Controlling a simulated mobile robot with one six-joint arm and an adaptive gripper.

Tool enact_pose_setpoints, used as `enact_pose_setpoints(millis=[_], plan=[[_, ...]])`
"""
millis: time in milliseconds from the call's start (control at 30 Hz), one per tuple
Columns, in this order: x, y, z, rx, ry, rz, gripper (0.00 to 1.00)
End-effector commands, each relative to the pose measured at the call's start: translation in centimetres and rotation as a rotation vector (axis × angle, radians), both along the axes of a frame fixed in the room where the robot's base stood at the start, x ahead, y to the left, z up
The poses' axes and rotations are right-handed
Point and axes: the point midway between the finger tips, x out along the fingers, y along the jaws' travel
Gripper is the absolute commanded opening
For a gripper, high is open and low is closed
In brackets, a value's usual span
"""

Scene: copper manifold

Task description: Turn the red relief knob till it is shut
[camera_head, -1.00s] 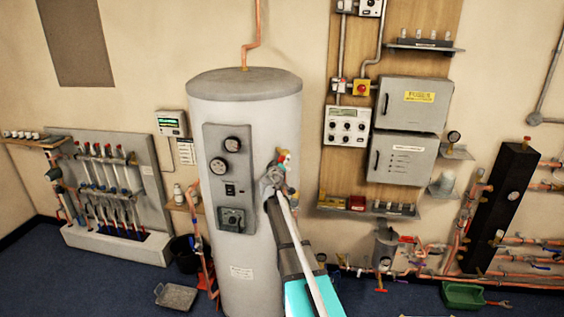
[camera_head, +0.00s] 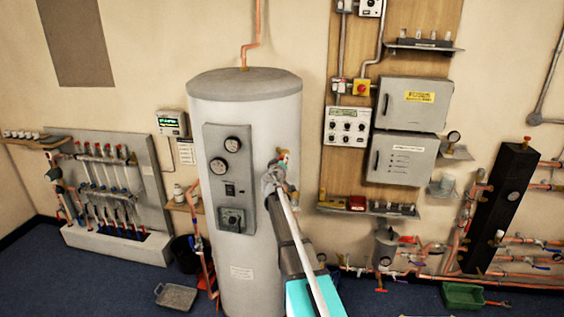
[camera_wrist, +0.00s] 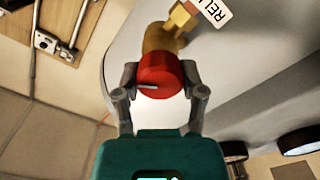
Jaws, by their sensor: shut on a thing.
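The red relief knob (camera_wrist: 160,77) sits on a brass valve body (camera_wrist: 162,38) on the side of the grey cylinder. It has a pale line on its face. A white tag (camera_wrist: 214,10) with partly cut-off lettering hangs by the valve. My gripper (camera_wrist: 159,90) is shut on the knob, one finger on each side of it in the wrist view. In the head view my gripper (camera_head: 274,180) is at the right side of the cylinder (camera_head: 247,110), and the knob is small and hard to make out there.
Dials and a control panel (camera_head: 230,178) are on the cylinder's front, left of my gripper. A wooden board (camera_head: 345,185) with grey boxes (camera_head: 412,104) is on the wall to the right. A black bucket (camera_head: 184,255) and a grey tray (camera_head: 176,297) stand on the floor.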

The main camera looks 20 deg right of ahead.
Motion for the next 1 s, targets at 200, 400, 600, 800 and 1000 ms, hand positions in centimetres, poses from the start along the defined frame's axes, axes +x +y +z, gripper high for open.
enact_pose_setpoints(millis=[200, 400, 600, 800, 1000], plan=[[0.04, 0.02, 0.0, -0.005, 0.003, 0.001, 0.05], [0.06, 0.03, -0.01, -0.039, 0.026, 0.001, 0.05], [0.07, 0.05, -0.03, -0.119, 0.079, 0.001, 0.05], [0.09, 0.06, -0.06, -0.244, 0.164, 0.001, 0.05], [0.11, 0.09, -0.1, -0.397, 0.268, 0.001, 0.05]])
